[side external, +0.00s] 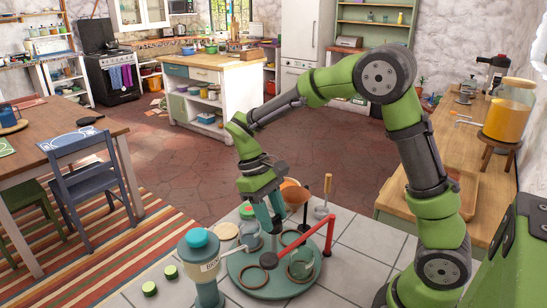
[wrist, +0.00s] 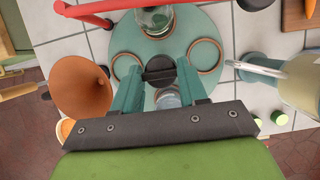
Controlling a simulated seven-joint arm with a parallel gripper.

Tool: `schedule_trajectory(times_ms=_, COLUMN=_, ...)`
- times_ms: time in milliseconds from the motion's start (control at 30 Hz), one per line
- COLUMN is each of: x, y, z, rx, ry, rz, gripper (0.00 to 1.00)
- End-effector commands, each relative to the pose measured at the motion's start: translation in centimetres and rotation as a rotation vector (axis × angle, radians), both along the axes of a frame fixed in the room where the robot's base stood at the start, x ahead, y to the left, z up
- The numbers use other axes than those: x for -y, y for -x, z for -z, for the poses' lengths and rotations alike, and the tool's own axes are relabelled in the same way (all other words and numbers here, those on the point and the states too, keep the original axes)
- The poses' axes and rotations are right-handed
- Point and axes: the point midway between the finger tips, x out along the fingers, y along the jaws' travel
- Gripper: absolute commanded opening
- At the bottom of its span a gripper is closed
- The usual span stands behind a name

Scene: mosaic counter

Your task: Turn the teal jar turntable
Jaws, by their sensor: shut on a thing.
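The teal turntable (side external: 265,287) lies on the tiled counter as a round plate; it also shows in the wrist view (wrist: 222,35). It bears brown rings, a clear glass jar (side external: 300,267) and another jar (wrist: 167,97) close to my fingers. My gripper (side external: 270,228) points down over the plate. In the wrist view its two teal fingers (wrist: 160,78) are on either side of a dark knob (wrist: 160,68) near the plate's middle, shut on it. The knob's lower part and part of the plate are hidden by my gripper.
A teal-lidded canister (side external: 203,265) stands close at the plate's left. A red bar (side external: 328,235) rises at its right. An orange funnel-shaped bowl (wrist: 80,78) is beside the plate. Small green-topped pieces (side external: 150,288) lie on the left tiles. Tiles at the right are mostly clear.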

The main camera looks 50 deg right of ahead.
Motion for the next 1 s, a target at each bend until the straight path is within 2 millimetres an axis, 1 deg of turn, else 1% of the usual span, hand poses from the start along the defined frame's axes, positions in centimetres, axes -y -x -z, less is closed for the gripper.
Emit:
schedule_trajectory(times_ms=267, x=0.05, y=-0.02, z=-0.09, rx=0.001, ry=-0.001, rz=0.076, gripper=0.00)
schedule_trajectory(times_ms=1000, x=0.27, y=0.01, z=-0.14, rx=0.002, ry=-0.001, rz=0.416, gripper=0.00)
